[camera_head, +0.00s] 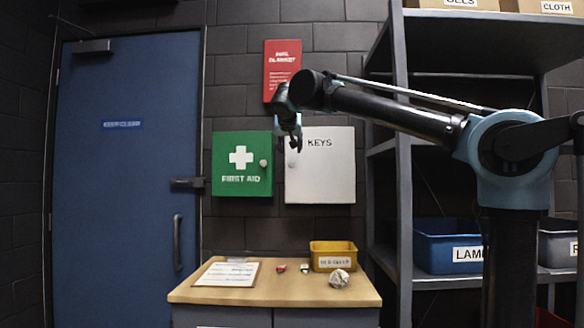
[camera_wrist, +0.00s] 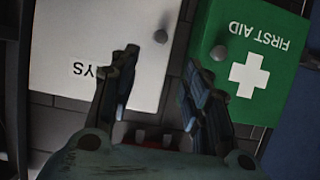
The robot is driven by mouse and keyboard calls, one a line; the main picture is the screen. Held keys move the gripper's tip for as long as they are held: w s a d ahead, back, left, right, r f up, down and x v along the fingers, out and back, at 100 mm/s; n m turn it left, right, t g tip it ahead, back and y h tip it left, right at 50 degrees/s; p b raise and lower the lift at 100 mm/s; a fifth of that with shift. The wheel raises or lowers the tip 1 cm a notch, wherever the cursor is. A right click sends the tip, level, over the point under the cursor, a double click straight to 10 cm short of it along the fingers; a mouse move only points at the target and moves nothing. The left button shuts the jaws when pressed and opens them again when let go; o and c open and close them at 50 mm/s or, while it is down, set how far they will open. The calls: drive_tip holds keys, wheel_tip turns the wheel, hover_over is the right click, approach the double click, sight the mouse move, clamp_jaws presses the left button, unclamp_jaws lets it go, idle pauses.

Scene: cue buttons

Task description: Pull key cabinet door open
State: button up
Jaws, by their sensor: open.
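The key cabinet (camera_head: 325,175) is a white box marked KEYS on the dark wall, right of the green first aid cabinet. Its door looks shut. My gripper (camera_head: 296,146) is in front of its upper left part in the head view and hides some of that corner. In the wrist view the scene is upside down, and the key cabinet door (camera_wrist: 95,35) has a round grey knob (camera_wrist: 160,36). My gripper (camera_wrist: 160,75) is open there, with its two fingers apart and nothing between them. The knob lies beyond the fingertips, apart from them.
The first aid cabinet (camera_head: 242,178) adjoins on the left; it also shows in the wrist view (camera_wrist: 275,50). A wooden-topped counter (camera_head: 215,295) below holds a clipboard (camera_head: 228,273), a yellow bin (camera_head: 333,256) and a crumpled ball (camera_head: 339,278). A metal shelf (camera_head: 402,200) stands right.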

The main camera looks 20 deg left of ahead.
sight(292, 164)
drive_tip(key=x, duration=1.5)
drive_tip(key=shift+w, duration=0.3)
